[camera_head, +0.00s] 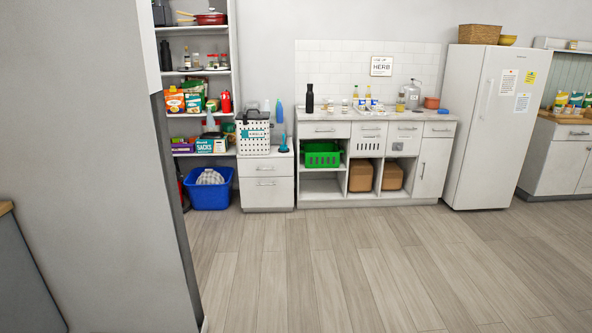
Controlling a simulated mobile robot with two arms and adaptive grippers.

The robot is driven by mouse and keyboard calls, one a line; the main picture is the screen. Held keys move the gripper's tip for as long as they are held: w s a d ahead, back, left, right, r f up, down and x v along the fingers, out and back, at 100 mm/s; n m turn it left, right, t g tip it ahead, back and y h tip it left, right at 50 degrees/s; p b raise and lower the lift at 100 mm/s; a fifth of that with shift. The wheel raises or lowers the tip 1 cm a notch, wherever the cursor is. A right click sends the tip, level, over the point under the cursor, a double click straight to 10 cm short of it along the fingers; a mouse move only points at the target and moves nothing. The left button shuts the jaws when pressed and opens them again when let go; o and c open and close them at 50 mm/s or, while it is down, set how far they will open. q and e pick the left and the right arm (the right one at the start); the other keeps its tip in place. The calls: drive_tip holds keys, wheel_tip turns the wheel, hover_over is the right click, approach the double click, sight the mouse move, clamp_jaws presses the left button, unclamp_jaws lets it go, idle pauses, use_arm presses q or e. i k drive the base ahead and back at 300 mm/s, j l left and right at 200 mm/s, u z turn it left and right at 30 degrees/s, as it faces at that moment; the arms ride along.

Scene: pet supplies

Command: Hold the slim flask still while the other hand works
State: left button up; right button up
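A tall black bottle (310,99) with a narrow neck stands upright at the left end of the white counter (335,116), across the room. Another dark, slim bottle (165,56) stands on an upper shelf at the left. I cannot tell which of them is the slim flask. Neither of my grippers is in view, and nothing is seen holding either bottle.
A grey wall (85,150) fills the near left. A blue bin (209,195) sits on the floor below the shelves. A white fridge (485,125) stands right of the counter. The wooden floor (340,265) in front is clear.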

sight(310, 94)
drive_tip(key=i+z, duration=0.1)
drive_tip(key=i, duration=0.75)
drive_tip(key=i+j+z, duration=0.1)
drive_tip(key=i, duration=0.7)
drive_tip(key=i+l+z, duration=0.15)
drive_tip(key=i, duration=0.75)
drive_tip(key=i+l+z, duration=0.2)
drive_tip(key=i, duration=0.65)
drive_tip(key=j, duration=0.1)
